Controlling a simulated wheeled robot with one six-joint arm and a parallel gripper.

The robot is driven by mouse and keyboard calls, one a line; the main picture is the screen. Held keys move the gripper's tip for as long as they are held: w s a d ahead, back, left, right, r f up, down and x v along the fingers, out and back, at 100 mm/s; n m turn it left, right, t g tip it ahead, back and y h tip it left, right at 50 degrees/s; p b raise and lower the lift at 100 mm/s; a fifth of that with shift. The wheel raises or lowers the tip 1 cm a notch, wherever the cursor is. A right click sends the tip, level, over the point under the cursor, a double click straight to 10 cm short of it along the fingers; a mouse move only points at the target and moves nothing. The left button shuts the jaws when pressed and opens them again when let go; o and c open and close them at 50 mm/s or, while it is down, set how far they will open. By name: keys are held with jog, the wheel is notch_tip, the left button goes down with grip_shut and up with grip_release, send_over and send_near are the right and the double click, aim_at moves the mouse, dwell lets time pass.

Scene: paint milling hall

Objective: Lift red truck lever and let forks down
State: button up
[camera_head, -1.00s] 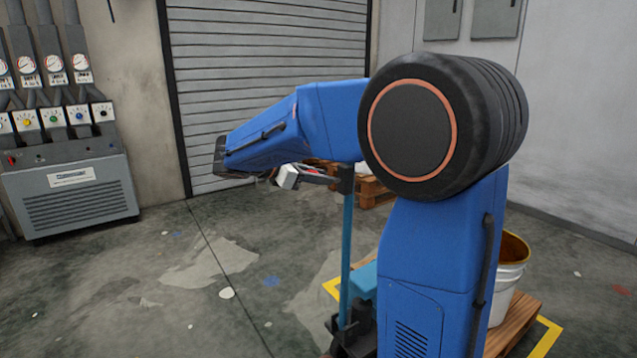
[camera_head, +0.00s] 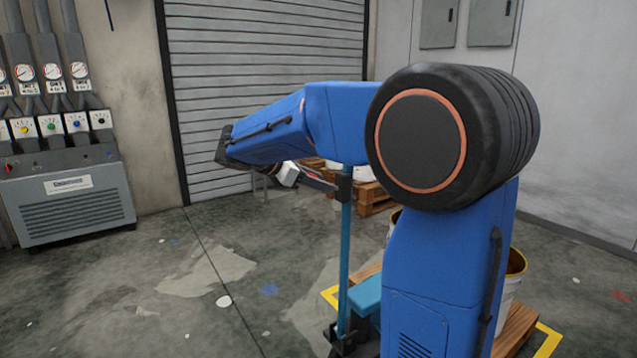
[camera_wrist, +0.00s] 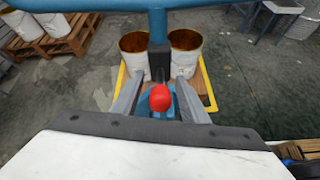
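The red lever knob (camera_wrist: 160,98) shows in the wrist view between the two grey fingers of my gripper (camera_wrist: 160,88). The fingers are apart, with a narrow gap seen on each side of the knob. The truck's blue handle bar (camera_wrist: 225,5) crosses the top of the wrist view. In the head view the truck's blue column (camera_head: 346,240) stands upright above its blue body (camera_head: 366,296). My gripper (camera_head: 318,179) is at the top of that column there, small and partly hidden. The forks are hidden under the load.
Two white buckets with orange-brown insides, left (camera_wrist: 133,58) and right (camera_wrist: 186,55), stand on a wooden pallet (camera_wrist: 203,88) inside yellow floor marking (camera_wrist: 211,98). Another pallet (camera_wrist: 62,42) with white buckets is farther off. A grey cabinet (camera_head: 70,200) stands left. The floor between is clear.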

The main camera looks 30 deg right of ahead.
jog(key=v, duration=1.7)
jog(key=shift+a, duration=0.15)
jog(key=shift+s+r, duration=0.1)
jog(key=s+d+f+m+t+y, duration=0.1)
jog(key=s+d+f+m+y, duration=0.15)
jog(key=s+f, duration=0.45)
jog(key=s+d+f+m+y, duration=0.25)
jog(key=s+f+y, duration=0.2)
jog(key=s, duration=0.35)
jog(key=s+a+f+m+t+y, duration=0.1)
jog(key=s+a+f+m+y, duration=0.1)
jog(key=s+f+m, duration=0.3)
jog(key=s+a+f+m+t+y, duration=0.2)
jog(key=s+f+m, duration=0.4)
jog(key=s+f, duration=0.3)
jog(key=shift+s+a+f+y, duration=0.3)
jog(key=shift+a+f+y, duration=0.3)
jog(key=shift+a, duration=0.35)
jog(key=shift+r, duration=0.1)
